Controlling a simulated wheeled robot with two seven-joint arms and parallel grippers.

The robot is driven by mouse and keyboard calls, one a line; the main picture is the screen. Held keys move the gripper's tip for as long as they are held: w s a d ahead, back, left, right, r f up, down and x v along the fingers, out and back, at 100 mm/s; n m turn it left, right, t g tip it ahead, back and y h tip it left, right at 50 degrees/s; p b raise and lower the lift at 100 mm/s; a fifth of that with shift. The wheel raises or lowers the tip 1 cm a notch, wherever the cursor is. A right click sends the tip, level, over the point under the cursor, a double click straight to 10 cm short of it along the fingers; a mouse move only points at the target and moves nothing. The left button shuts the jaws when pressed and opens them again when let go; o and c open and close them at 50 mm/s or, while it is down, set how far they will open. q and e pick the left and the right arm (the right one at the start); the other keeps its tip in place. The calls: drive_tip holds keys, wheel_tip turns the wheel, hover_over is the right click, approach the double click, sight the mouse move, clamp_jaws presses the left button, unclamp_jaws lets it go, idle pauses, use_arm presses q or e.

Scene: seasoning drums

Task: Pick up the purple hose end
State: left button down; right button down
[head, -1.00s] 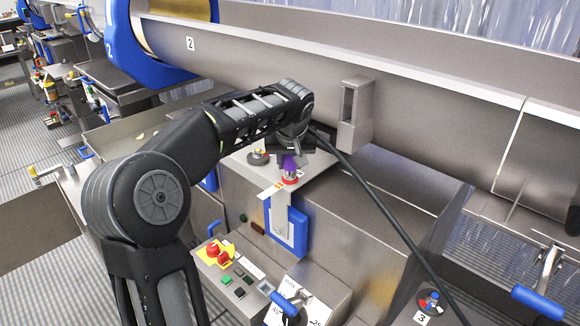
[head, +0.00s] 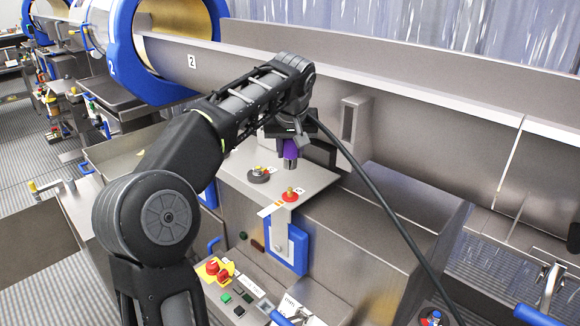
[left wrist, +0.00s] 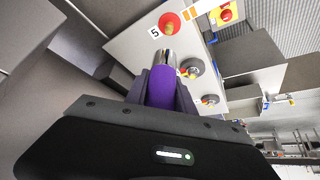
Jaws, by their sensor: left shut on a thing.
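The purple hose end (head: 290,149) is in my left gripper (head: 289,143), held upright with its metal tip pointing down. It hangs above the steel shelf, apart from a red round fitting with a brass stub (head: 290,194). In the left wrist view the purple hose end (left wrist: 168,88) sits between both fingers of my left gripper (left wrist: 163,84), its silver tip showing beyond them. The red fitting (left wrist: 169,23) lies past that tip, beside a label "5". A dark hose (head: 375,205) runs from near the gripper down to the lower right. My right gripper is not in view.
A second round fitting (head: 259,174) stands on the shelf, left of the red one. A long steel trough (head: 340,75) and blue-rimmed drum (head: 120,50) lie behind. A control panel with a red button (head: 222,272) is below.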

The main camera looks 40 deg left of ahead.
use_arm(q)
drive_tip(key=shift+r, duration=0.8)
drive_tip(key=shift+f, duration=0.1)
